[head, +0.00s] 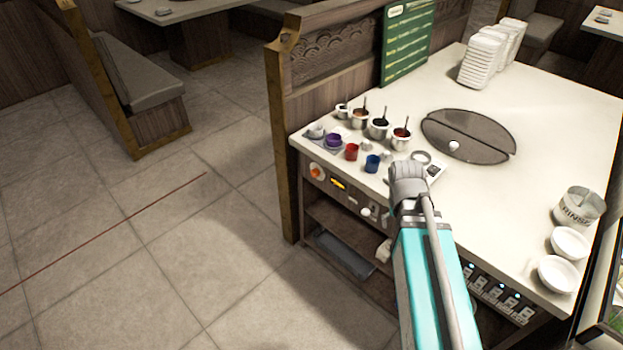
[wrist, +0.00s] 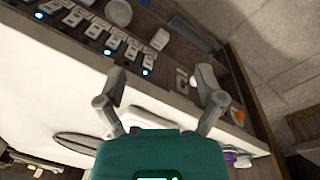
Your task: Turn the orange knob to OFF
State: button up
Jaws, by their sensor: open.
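The orange knob (head: 316,171) is on the counter's front panel, near its left end and just right of the wooden post. Its setting is too small to read. In the wrist view the knob is a small orange patch (wrist: 238,116) at the right, beyond the right finger. My gripper (wrist: 160,82) is open and empty, with both fingers spread in front of the counter's edge. It is apart from the knob. In the head view my arm reaches over the counter's front edge, right of the knob, and the fingers cannot be made out.
A yellow-marked part (head: 338,184) and a white knob (head: 367,211) sit right of the orange knob. Red (head: 351,151) and blue (head: 372,163) cups stand on the counter above. The wooden post (head: 284,150) borders the panel at left. Open floor (head: 200,240) lies in front.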

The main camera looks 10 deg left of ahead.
jog(key=w+a+f+t+h+b, duration=0.2)
jog(key=w+a+f+h+b, duration=0.2)
jog(key=w+f+b, duration=0.65)
jog(key=t+h+b, duration=0.7)
jog(key=t+b, duration=0.4)
jog(key=b, duration=1.7)
send_near(313, 174)
jog(key=v, duration=0.4)
jog(key=shift+w+d, duration=0.1)
jog(key=shift+w, duration=0.05)
jog(key=x, duration=1.3)
jog(key=shift+w+d, duration=0.2)
jog(key=shift+c, duration=0.2)
